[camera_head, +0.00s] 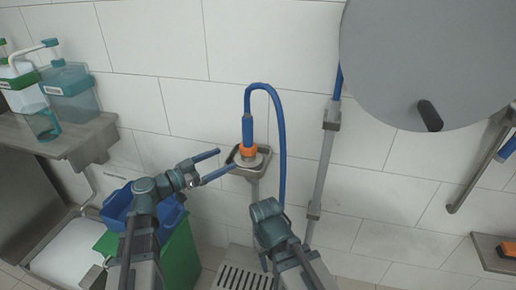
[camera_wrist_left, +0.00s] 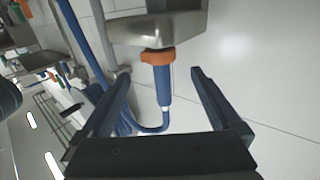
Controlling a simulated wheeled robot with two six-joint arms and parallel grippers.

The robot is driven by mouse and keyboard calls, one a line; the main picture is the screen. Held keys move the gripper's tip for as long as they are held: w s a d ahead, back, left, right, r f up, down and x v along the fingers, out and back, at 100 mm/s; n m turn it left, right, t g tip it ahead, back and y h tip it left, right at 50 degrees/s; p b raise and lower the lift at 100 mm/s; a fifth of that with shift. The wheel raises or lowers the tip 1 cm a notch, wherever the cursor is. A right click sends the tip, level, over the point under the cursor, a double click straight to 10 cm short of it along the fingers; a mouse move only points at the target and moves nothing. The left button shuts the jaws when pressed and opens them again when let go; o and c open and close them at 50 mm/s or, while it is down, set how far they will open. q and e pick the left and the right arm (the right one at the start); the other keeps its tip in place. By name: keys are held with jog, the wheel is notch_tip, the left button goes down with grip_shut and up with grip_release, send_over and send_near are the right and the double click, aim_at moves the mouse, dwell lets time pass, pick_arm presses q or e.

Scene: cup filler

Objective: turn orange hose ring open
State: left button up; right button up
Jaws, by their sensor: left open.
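The orange hose ring (camera_head: 248,150) sits around the lower end of the blue hose's connector (camera_head: 247,129), above a grey metal wall holder (camera_head: 262,151). The ring also shows in the left wrist view (camera_wrist_left: 157,57), against the metal holder (camera_wrist_left: 160,30). My left gripper (camera_head: 226,160) is open and empty, its fingertips pointing at the ring from the left, just short of it. In the left wrist view the ring and connector appear between the two spread fingers, with gaps on both sides. My right arm (camera_head: 268,215) stands below the holder; its fingers cannot be made out.
The blue hose (camera_head: 282,150) loops up and down the wall right of the holder. A shelf (camera_head: 75,133) with bottles is at the left. A green bin (camera_head: 179,255) and blue container (camera_head: 168,216) stand below my left arm. A large grey disc (camera_head: 430,60) is upper right.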

aim_at(255, 145)
pick_arm(q)
jog(key=x, duration=1.3)
jog(key=shift+w+d+f, duration=0.1)
jog(key=shift+w+d, duration=0.05)
jog(key=c, duration=1.4)
jog(key=shift+o, duration=0.2)
